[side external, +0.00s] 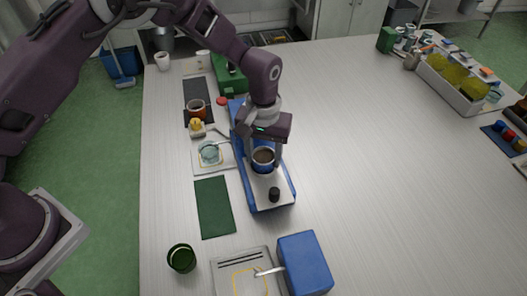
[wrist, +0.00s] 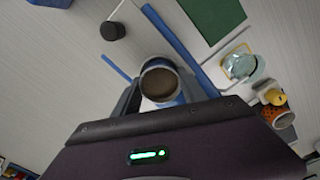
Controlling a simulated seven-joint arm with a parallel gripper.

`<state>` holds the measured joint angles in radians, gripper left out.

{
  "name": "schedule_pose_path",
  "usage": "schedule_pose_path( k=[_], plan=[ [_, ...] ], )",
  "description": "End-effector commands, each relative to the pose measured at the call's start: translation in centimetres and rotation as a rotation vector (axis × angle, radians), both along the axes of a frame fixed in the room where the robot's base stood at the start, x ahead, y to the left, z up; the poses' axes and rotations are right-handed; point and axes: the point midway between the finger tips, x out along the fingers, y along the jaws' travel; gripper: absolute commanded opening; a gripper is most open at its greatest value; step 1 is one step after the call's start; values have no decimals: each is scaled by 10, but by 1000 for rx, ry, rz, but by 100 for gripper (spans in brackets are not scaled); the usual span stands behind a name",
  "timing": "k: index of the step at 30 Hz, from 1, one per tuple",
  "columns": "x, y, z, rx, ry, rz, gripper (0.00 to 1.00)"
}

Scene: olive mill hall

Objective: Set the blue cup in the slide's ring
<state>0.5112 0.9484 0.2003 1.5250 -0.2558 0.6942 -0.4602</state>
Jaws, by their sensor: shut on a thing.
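The blue cup (side external: 263,158) is upright with something brown inside. My gripper (side external: 264,154) is shut on it from above, one finger at each side. In the wrist view the cup (wrist: 160,84) shows between the fingers. The slide (side external: 262,196) is a pale plate with blue edges and a black knob (side external: 274,194) near its front end. The cup is over the slide. The slide's ring is not clearly visible, and I cannot tell whether the cup touches the slide or is held just above it.
Left of the slide are a green mat (side external: 214,207), a glass bowl (side external: 209,152) and an orange-brown cup (side external: 196,108). A blue block (side external: 305,262) and a dark green cup (side external: 181,258) stand at the front. The table right of the slide is clear.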

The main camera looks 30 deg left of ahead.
Motion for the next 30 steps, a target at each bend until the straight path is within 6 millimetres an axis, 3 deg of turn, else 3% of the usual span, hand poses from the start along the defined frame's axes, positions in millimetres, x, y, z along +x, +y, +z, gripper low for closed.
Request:
schedule_pose_path(
  k=[4,5,9,15,18,25,30],
  plan=[
    [0,0,0,0,-1,0,24],
    [0,0,0,0,-1,0,51],
    [0,0,0,0,-1,0,75],
    [0,0,0,0,-1,0,75],
    [0,0,0,0,0,0,86],
    [0,0,0,0,0,0,86],
    [1,0,20,-1,-3,0,86]
  ],
)
